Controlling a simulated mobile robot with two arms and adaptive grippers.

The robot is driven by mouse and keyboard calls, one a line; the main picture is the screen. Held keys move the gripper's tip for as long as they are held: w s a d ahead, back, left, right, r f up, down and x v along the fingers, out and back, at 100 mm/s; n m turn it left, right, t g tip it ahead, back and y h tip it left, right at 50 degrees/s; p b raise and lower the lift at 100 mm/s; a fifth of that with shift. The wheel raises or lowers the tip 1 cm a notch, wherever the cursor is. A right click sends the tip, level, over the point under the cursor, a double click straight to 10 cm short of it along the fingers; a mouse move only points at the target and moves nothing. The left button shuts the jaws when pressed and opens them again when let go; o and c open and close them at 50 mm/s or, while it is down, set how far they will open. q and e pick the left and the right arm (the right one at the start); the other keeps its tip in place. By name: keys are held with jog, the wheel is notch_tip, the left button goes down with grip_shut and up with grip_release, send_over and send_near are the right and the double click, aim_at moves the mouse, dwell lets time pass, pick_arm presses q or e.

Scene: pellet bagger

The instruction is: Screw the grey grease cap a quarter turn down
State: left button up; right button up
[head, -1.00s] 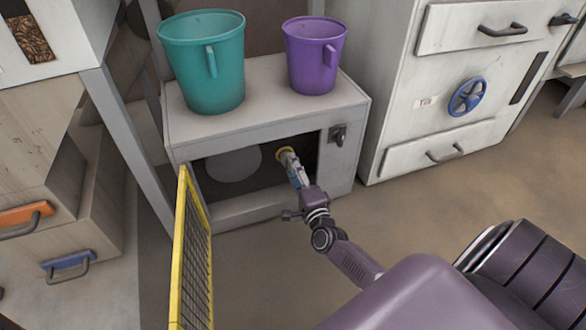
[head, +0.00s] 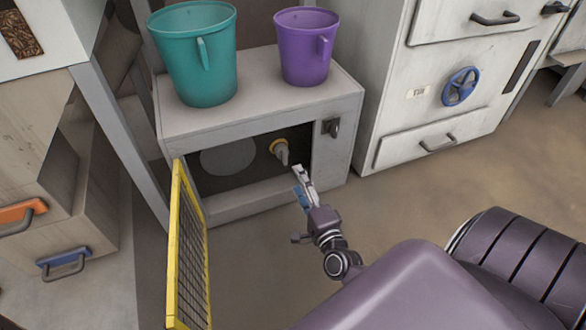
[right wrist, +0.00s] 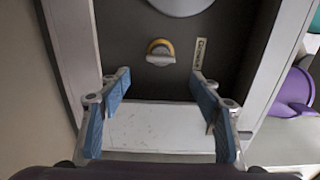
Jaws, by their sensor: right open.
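The grey grease cap (head: 282,157) sits on a yellow ring at the dark back of the cabinet's open front, in the head view. The cap also shows in the right wrist view (right wrist: 159,59), beyond the fingertips and roughly centred between them. Its grip lies nearly crosswise there. My right gripper (head: 302,178) is open and empty in front of the opening, apart from the cap. Its blue-padded fingers show apart in the right wrist view (right wrist: 160,82). My left gripper is not in view.
The yellow mesh guard (head: 190,250) stands open left of the opening. A teal bucket (head: 195,62) and a purple bucket (head: 300,50) stand on the cabinet top (head: 255,90). A dark latch (head: 331,127) is right of the opening. Floor to the right is clear.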

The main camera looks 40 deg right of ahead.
jog(key=shift+v, duration=1.3)
